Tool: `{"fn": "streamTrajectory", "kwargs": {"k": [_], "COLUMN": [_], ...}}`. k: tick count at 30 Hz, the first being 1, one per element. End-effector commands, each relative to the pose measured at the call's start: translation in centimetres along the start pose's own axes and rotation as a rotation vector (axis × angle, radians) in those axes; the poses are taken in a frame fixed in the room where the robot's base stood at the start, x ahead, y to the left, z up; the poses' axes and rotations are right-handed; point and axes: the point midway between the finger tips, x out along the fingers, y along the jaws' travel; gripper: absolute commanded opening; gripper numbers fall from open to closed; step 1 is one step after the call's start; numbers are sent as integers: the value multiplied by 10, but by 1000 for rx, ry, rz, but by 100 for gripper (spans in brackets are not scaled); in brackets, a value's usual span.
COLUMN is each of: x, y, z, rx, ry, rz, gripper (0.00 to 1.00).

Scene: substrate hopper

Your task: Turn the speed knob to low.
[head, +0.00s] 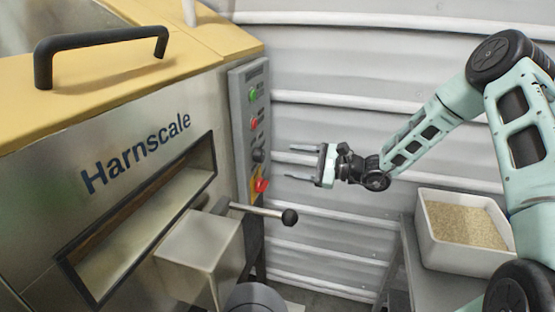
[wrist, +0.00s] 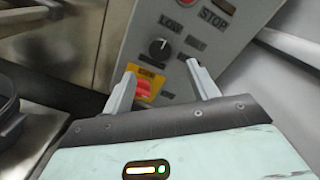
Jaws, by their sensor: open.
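The speed knob is a small round black knob (wrist: 158,47) on the grey control panel (wrist: 130,42), below the LOW label in the wrist view. A pale mark shows on its upper part; I cannot read its exact setting. In the head view the knob (head: 258,155) is small and seen from the side. My gripper (head: 290,162) is open and empty, right of the panel and pointing at it, with a gap between. In the wrist view the fingertips (wrist: 162,67) lie either side of and slightly below the knob, apart from it.
A red switch on a yellow plate (wrist: 143,88) sits below the knob, close to the left fingertip in the picture. A lever with a black ball (head: 289,217) sticks out below the panel. A white bin of grain (head: 433,247) stands at right. Ribbed wall (head: 340,60) lies behind.

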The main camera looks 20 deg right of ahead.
Motion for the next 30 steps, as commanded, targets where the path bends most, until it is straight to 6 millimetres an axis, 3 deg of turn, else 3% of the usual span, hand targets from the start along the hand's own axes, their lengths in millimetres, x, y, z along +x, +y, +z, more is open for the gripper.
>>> {"fn": "streamTrajectory", "kwargs": {"k": [6,12,18,30], "x": [-51,-80,-91,-91], "y": [-1,-1,0,0], "z": [-1,0,0,0], "rx": [-1,-1,-1,-1], "ry": [3,1,0,0], "rz": [-3,-2,0,0], "gripper": [59,59,59,59]}}
